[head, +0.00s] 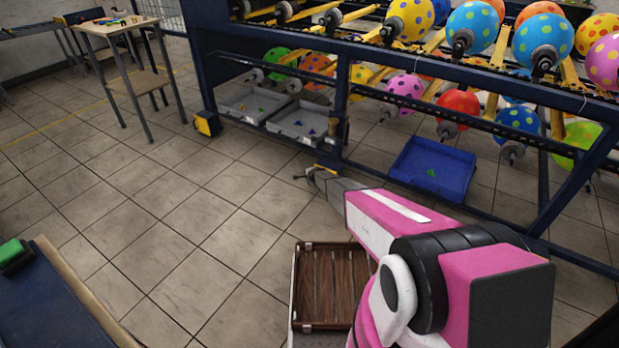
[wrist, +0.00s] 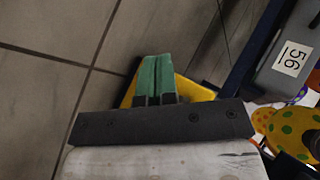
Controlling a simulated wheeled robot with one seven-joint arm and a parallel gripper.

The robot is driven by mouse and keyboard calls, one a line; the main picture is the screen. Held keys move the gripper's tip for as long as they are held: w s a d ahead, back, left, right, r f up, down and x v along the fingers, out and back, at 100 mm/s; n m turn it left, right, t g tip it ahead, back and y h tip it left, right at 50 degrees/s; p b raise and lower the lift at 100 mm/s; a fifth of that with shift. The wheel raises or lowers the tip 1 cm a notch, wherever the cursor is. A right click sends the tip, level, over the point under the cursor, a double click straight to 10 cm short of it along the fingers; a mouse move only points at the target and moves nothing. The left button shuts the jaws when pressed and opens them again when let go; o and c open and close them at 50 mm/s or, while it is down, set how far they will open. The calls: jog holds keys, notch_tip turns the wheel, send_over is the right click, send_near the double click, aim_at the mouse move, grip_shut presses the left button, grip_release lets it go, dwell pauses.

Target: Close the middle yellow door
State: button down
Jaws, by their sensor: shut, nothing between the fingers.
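A yellow panel (head: 326,168), which looks like the middle yellow door, shows as a small strip at the foot of the blue rack post, mostly hidden behind my gripper (head: 311,175). In the wrist view the yellow panel (wrist: 193,90) shows on both sides of my gripper (wrist: 156,62). The green fingers are pressed together and empty, overlapping the panel in the picture. I cannot tell whether they touch it. Another yellow door (head: 207,123) stands out at the left foot of the rack.
Grey bins (head: 297,121) and a blue bin (head: 433,168) sit low in the blue rack (head: 270,80), with balloons above. A grey bin labelled 56 (wrist: 285,62) is at right in the wrist view. A wooden table (head: 119,27) stands back left. Tiled floor (head: 190,205) is clear.

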jog(key=s+a+r, duration=0.5)
jog(key=s+r, duration=0.1)
jog(key=r, duration=0.1)
jog(key=shift+s+a, duration=0.2)
jog(key=shift+a, duration=0.2)
jog(key=s+d+r+n+g+h, duration=0.1)
jog(key=s+d+r+n+g, duration=0.2)
jog(key=s+d+r, duration=0.6)
jog(key=s+d+r+n+g+h, duration=0.1)
jog(key=s+d+r+n+g, duration=0.1)
jog(key=s+d+r+n, duration=0.3)
jog(key=s+d+r+n+g+h, duration=0.2)
jog(key=s+d+r+n, duration=0.3)
jog(key=s+d+r, duration=0.8)
jog(key=s+r, duration=0.4)
jog(key=s, duration=0.5)
jog(key=s+r+g, duration=0.1)
jog(key=s+r, duration=0.4)
jog(key=s, duration=0.5)
jog(key=shift+g, duration=0.3)
